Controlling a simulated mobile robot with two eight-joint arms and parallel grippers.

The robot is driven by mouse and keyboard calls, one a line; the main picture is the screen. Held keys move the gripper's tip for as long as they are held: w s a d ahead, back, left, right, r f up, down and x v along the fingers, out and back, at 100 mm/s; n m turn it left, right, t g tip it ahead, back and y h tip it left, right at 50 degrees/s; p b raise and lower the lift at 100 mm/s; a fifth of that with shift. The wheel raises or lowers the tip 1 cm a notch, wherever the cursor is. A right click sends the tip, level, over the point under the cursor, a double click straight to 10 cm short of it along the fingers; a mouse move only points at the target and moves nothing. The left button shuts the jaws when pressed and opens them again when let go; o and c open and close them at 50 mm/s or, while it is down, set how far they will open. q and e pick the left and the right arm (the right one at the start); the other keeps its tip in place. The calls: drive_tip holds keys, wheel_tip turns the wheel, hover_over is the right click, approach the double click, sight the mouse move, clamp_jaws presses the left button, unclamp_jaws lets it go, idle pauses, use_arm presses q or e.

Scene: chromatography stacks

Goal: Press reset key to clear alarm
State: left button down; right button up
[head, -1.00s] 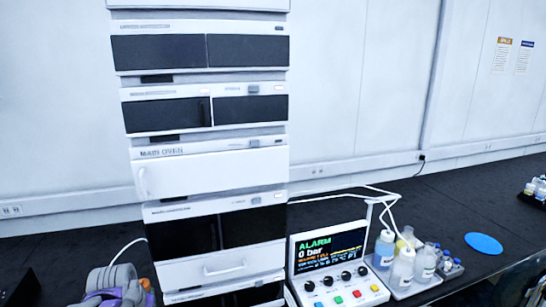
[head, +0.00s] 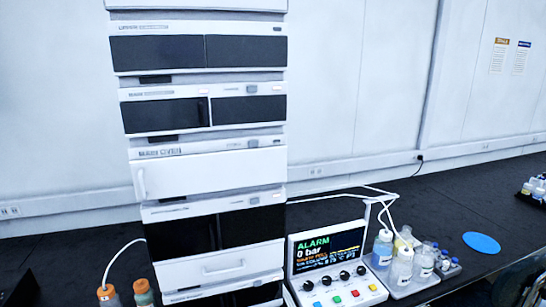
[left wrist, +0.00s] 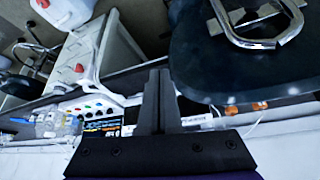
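The control box (head: 293,268) stands at the foot of the instrument stack in the head view. Its screen (head: 329,248) reads "ALARM" in green and "0 bar", with smaller lines below. Under the screen are a row of black knobs (head: 344,275) and coloured keys, including a red key (head: 355,293) and a green key (head: 337,299). The key labels are too small to read. The box's screen also shows in the left wrist view (left wrist: 103,128). My left gripper (left wrist: 160,72) is shut there, its fingers together and empty, apart from the box. My right gripper is out of view.
A tall instrument stack (head: 208,171) stands left of the box. A bottle tray (head: 402,291) with several bottles is close on its right, with a blue disc (head: 481,242) beyond. Two orange-capped bottles (head: 140,286) stand left of the stack.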

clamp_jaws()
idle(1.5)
